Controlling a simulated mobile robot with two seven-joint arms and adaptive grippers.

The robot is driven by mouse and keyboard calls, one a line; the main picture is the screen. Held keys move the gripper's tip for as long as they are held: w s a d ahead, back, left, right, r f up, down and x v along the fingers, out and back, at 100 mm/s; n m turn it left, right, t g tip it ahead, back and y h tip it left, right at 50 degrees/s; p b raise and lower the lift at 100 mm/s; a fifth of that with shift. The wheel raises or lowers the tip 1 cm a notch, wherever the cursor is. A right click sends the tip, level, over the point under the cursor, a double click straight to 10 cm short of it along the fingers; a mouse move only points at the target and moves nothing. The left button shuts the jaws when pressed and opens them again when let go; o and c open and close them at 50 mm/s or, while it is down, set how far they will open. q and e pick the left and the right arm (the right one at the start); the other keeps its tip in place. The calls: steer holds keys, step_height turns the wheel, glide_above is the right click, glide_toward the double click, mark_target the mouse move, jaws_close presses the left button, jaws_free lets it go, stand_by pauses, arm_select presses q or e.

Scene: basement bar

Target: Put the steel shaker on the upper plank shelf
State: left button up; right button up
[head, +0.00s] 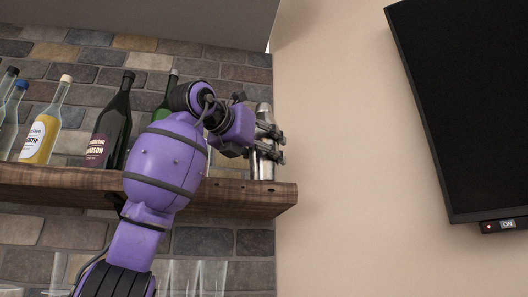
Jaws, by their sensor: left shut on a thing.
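The steel shaker (262,166) stands upright at the right end of the plank shelf (240,195). Its base appears to be at the shelf's top surface, but I cannot tell for sure whether it rests on it. My left gripper (268,143) is shut on the shaker around its middle, with dark fingers across its body. My purple left arm crosses in front of the shelf and hides part of it. My right gripper is not in view.
On the shelf, left of my arm, stand a dark wine bottle (113,130), a yellow-filled bottle (44,128) and other bottles. A green bottle (165,100) is partly behind my arm. Glasses (210,278) stand below. A dark screen (470,105) hangs at right.

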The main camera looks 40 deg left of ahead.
arm_select(q)
steer(key=shift+f, duration=0.15)
steer(key=o, duration=1.4)
steer(key=shift+o, duration=0.2)
steer(key=s+d, duration=0.1)
steer(key=s, duration=1.1)
steer(key=shift+d+r, duration=0.15)
steer(key=shift+r, duration=0.3)
